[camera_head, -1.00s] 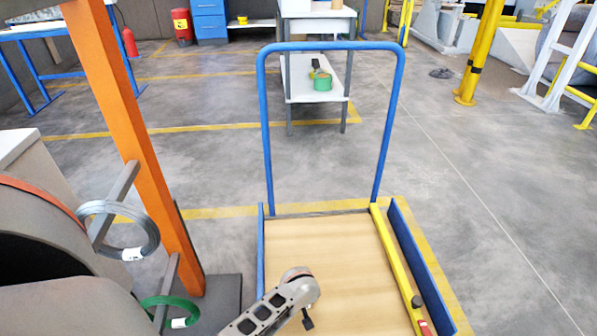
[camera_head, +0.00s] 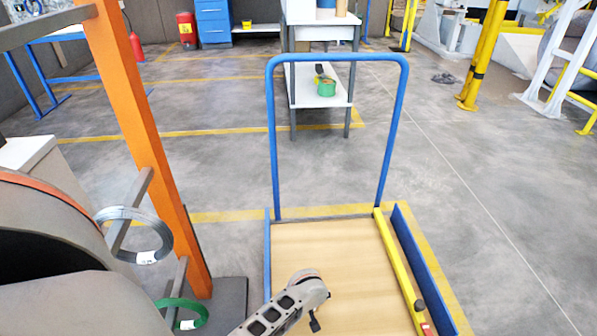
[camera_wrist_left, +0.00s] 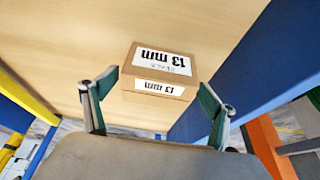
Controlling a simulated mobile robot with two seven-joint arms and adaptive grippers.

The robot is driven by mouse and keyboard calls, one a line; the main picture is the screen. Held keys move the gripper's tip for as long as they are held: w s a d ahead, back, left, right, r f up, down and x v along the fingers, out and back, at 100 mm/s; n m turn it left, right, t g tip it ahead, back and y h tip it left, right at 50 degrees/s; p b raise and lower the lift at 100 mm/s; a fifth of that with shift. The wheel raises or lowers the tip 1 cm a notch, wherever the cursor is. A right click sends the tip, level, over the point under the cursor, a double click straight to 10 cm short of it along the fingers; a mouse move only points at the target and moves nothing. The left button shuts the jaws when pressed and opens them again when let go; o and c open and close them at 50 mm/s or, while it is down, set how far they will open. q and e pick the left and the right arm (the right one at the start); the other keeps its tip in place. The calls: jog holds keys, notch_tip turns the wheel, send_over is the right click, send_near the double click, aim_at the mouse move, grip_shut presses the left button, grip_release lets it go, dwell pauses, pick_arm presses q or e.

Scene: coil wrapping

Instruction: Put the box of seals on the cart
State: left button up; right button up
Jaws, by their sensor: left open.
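A brown cardboard box labelled "13 mm" (camera_wrist_left: 158,72) shows in the left wrist view against the cart's wooden deck and appears to rest on it. My left gripper (camera_wrist_left: 157,84) is open, with one finger on each side of the box; contact is not clear. The cart (camera_head: 335,245) has a pale wooden deck, blue side rails and a tall blue handle in the head view. My left arm reaches over the deck from the bottom edge there. The box and the left fingers are not visible in the head view. My right gripper is not in view.
A yellow level-like bar (camera_head: 400,270) lies along the cart's right side. An orange post (camera_head: 140,140) stands at left, with a grey wire coil (camera_head: 135,235) and a green coil (camera_head: 182,314) on pegs. A white shelf table (camera_head: 320,90) stands behind the cart.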

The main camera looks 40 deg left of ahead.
pick_arm(q)
jog(key=p+v, duration=0.6)
jog(key=v, duration=0.3)
jog(key=shift+r+p, duration=0.3)
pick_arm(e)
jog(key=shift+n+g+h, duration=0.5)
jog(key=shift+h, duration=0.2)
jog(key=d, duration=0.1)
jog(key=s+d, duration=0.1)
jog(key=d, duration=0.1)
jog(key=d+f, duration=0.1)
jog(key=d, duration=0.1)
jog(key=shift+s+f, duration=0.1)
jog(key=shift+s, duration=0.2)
pick_arm(q)
jog(key=shift+d, duration=0.1)
